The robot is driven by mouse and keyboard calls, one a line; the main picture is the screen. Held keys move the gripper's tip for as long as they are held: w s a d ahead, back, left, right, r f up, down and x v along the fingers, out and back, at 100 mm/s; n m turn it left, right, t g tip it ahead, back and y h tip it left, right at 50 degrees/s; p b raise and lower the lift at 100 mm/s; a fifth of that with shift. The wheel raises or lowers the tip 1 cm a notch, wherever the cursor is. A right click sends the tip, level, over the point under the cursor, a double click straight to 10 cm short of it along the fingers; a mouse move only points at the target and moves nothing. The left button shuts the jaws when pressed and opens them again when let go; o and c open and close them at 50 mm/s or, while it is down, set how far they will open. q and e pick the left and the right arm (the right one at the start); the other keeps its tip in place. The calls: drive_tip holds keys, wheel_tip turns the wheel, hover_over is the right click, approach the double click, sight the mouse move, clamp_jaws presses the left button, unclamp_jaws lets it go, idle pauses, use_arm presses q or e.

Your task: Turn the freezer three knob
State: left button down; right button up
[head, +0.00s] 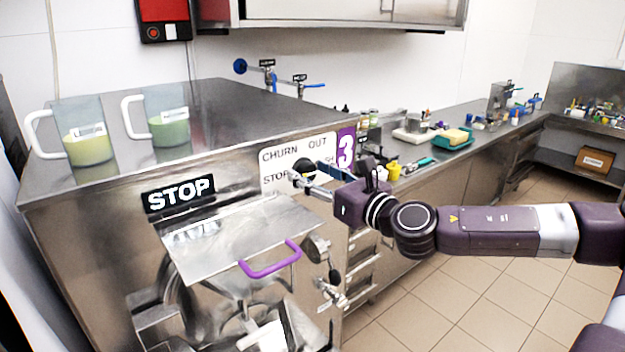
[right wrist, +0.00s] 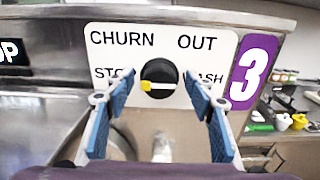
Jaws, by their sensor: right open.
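The freezer three knob (right wrist: 161,74) is a round black knob on a white panel (right wrist: 205,42) lettered CHURN, OUT, STOP and WASH. Its yellow-tipped pointer lies to the left, toward STOP. In the head view the knob (head: 304,167) shows as a dark disc beside the purple 3 sign (head: 346,150). My right gripper (right wrist: 160,88) is open, its blue-padded fingers on either side of the knob in the picture. I cannot tell whether they touch it. In the head view the right gripper (head: 312,178) is close in front of the panel. My left gripper is not in view.
Two jugs (head: 86,142) (head: 168,125) with yellow and green contents stand on the freezer top. A lid with a purple handle (head: 270,262) and a STOP display (head: 179,193) are left of the knob. A counter with small items (head: 455,150) runs to the right.

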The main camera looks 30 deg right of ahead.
idle(0.3)
drive_tip(key=c, duration=1.1)
drive_tip(key=shift+c, duration=0.2)
